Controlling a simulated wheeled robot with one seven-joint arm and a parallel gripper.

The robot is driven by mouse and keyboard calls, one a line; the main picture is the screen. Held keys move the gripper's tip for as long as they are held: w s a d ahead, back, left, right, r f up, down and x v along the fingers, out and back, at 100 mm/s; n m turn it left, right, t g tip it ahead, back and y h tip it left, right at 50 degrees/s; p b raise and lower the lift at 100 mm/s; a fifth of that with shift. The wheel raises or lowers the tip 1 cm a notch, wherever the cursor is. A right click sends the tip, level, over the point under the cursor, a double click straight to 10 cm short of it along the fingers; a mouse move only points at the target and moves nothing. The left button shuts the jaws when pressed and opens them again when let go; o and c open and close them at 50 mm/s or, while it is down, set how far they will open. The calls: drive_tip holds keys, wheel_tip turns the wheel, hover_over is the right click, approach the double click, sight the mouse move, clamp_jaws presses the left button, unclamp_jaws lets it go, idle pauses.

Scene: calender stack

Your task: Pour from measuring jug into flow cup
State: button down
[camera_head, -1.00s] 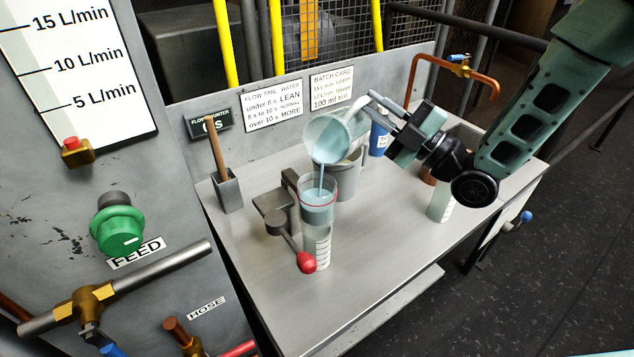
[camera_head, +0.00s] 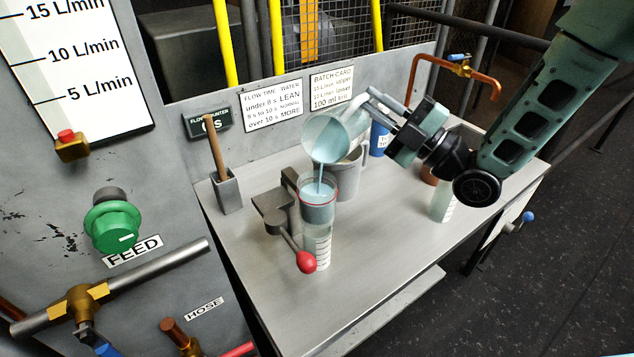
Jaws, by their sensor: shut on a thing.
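My gripper (camera_head: 372,104) is shut on the white handle of the measuring jug (camera_head: 333,133). The jug is tilted steeply to the left, its mouth facing down-left. A thin blue-grey stream (camera_head: 320,175) runs from its lip into the flow cup (camera_head: 318,200). The flow cup has a red line round it near the top and holds blue-grey liquid. It sits above a clear graduated cylinder (camera_head: 317,245), held by a grey stand (camera_head: 268,205). A lever with a red knob (camera_head: 306,261) hangs at its front. The cup's outlet is hidden.
A grey pot (camera_head: 348,178) stands close behind the cup, and a blue cup (camera_head: 380,138) behind it. A holder with a wooden-handled tool (camera_head: 226,190) stands at left. A clear graduated vessel (camera_head: 441,204) stands beneath my arm. The bench front (camera_head: 380,255) is clear.

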drive_tip(key=shift+s+a+r+n+b, duration=0.15)
drive_tip(key=shift+s+r+n+b, duration=0.05)
drive_tip(key=shift+s+n+b, duration=0.1)
idle(0.5)
drive_tip(key=w+d+f+m+t+h, duration=0.1)
drive_tip(key=w+d+f+m+h, duration=0.15)
drive_tip(key=w+f+m, duration=0.4)
drive_tip(key=w+d+f+m+h, duration=0.2)
drive_tip(key=w+f+m+h, duration=0.15)
drive_tip(key=f+m, duration=0.6)
wheel_tip(320, 180, up, 7)
drive_tip(key=m+p, duration=0.2)
drive_tip(key=p, duration=0.1)
drive_tip(key=shift+s, duration=0.35)
